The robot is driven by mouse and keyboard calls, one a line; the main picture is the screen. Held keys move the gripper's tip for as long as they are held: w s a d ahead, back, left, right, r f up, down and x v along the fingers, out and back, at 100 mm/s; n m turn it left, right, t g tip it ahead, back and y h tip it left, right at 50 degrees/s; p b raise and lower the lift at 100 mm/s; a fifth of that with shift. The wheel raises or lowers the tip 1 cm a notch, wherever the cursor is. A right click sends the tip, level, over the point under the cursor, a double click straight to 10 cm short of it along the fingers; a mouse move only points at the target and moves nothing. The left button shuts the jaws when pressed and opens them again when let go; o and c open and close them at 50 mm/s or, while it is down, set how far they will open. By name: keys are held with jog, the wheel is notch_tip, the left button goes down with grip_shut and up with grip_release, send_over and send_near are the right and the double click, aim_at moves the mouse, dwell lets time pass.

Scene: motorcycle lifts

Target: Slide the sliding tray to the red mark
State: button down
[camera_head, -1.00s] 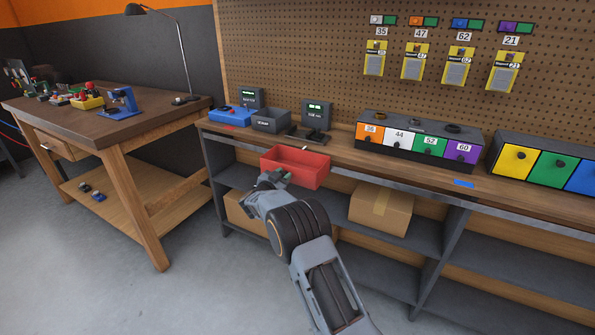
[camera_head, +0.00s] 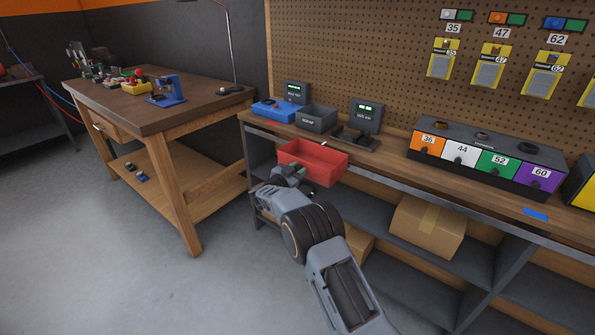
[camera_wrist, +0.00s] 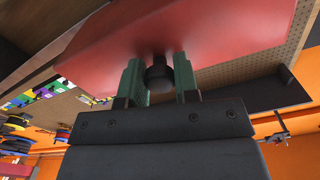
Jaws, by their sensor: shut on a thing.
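The sliding tray (camera_head: 322,168) is a red open box at the front edge of the long bench, below the grey bin and a small display. It looks empty. My gripper (camera_head: 298,172) is at its front, and in the wrist view its two green fingers (camera_wrist: 158,78) are shut on a round black knob (camera_wrist: 158,76) on the tray's red front. The red mark (camera_head: 267,121) is a small patch on the bench's front edge by the blue bin, left of the tray. A blue mark (camera_head: 535,213) lies far to the right on the bench.
The blue bin (camera_head: 275,110) and grey bin (camera_head: 316,118) stand behind the tray. Numbered drawers (camera_head: 485,156) stand to the right. A cardboard box (camera_head: 427,227) sits on the shelf below. A wooden workbench (camera_head: 150,113) is at left, with open floor before it.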

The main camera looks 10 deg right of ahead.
jog(key=c, duration=1.2)
grip_release()
jog(key=shift+w+d+r, duration=0.1)
jog(key=shift+d+r, duration=0.05)
jog(key=shift+d, duration=0.1)
jog(key=o, duration=0.3)
jog(key=shift+a, duration=0.15)
jog(key=shift+o, duration=0.2)
jog(key=shift+a, duration=0.1)
jog(key=v, duration=1.3)
jog(key=shift+s+a, duration=0.2)
jog(key=shift+s, duration=0.15)
